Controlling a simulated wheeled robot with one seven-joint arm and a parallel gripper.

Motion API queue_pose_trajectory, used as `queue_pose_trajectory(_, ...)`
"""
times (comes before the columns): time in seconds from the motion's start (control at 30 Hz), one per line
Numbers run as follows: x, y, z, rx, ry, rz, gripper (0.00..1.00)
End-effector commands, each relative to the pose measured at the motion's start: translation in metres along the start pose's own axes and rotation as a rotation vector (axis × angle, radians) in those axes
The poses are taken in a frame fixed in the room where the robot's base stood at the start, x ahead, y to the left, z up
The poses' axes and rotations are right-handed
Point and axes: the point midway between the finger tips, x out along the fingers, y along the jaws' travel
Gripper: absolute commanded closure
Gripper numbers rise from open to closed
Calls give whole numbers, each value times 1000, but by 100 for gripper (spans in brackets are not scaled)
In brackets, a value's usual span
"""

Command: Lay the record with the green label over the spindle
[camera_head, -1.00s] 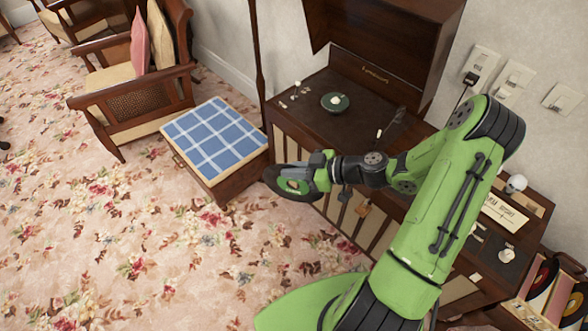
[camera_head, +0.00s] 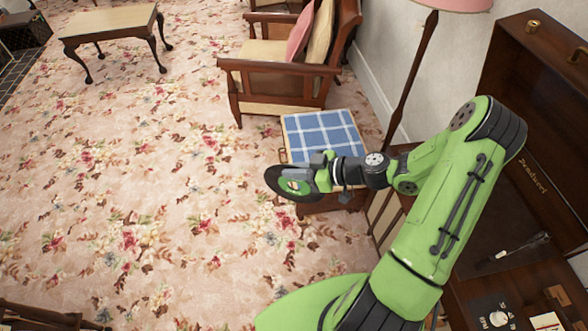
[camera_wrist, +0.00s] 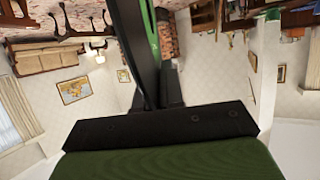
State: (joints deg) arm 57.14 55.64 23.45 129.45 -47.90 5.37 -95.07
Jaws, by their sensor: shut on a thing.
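My gripper (camera_head: 316,176) is shut on the black record with the green label (camera_head: 279,183). It holds the record clear of the floor, in front of the low table with the blue checked top. In the wrist view the same record (camera_wrist: 139,55) stands nearly edge-on between the fingers, with a strip of green showing. The record player cabinet (camera_head: 510,270) is at the right edge with its dark lid (camera_head: 535,105) raised.
The low table with a blue checked top (camera_head: 322,132) stands just beyond my gripper. A wooden armchair (camera_head: 290,75) and a floor lamp (camera_head: 413,80) stand behind it. A wooden table (camera_head: 110,22) is far left. The flowered carpet on the left is open.

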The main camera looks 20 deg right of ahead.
Motion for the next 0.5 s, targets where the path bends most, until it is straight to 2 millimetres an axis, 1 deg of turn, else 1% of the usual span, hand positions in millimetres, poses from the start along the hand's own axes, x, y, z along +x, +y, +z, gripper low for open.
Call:
queue_pose_trajectory(0.37, -11, 51, 33, -37, -8, 193, 100)
queue_pose_trajectory(0.5, -22, 78, 52, -66, -22, 302, 100)
